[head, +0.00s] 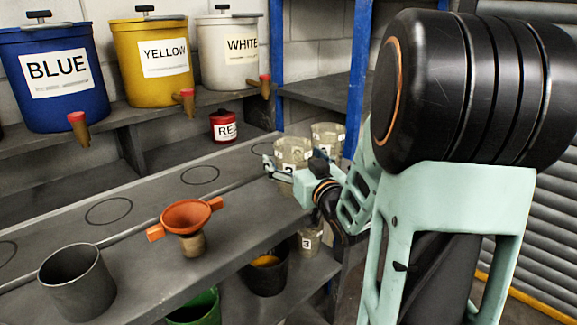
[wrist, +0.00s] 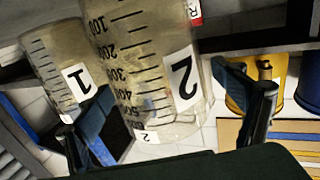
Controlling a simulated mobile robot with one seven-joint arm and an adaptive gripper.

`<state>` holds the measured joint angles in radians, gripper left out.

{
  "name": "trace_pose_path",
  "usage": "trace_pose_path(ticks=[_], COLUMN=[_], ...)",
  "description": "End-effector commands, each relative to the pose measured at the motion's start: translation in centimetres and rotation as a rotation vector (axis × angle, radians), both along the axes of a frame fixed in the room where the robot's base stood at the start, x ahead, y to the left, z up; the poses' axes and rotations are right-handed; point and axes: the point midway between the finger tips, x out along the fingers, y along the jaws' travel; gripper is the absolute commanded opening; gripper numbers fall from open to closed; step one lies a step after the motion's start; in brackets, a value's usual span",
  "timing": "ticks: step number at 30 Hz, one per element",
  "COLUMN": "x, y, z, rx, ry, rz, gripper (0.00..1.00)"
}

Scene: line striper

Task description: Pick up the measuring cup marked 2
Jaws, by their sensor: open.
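The measuring cup marked 2 (wrist: 180,85) is a clear, scaled cup that fills the middle of the wrist view, tilted in the picture. My gripper (wrist: 165,103) is open, with a finger on either side of this cup; I cannot tell whether either touches it. In the head view my gripper (head: 291,172) is at the right end of the bench, at a clear cup (head: 293,150) that appears to be the same one. The measuring cup marked 1 (wrist: 55,65) is close to the left finger in the wrist view. A second clear cup (head: 328,135) stands behind in the head view.
A cup marked 3 (head: 311,240) and a dark bucket (head: 265,275) are below the bench. An orange funnel (head: 187,214) and a grey pot (head: 76,280) are on the bench (head: 140,225). A red can (head: 225,126) stands behind. A blue post (head: 358,75) rises beyond the cups.

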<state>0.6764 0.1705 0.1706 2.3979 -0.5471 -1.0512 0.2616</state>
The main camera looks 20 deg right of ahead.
Motion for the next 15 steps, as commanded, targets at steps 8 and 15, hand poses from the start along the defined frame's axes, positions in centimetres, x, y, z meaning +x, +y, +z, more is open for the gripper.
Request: trace_pose_path(ticks=[8,15], x=[0.0,0.01], y=[-0.01,-0.01], z=[-0.01,-0.01], rx=[0.0,0.0], ry=[0.0,0.0], rz=[0.0,0.0], gripper=[0.76,0.5])
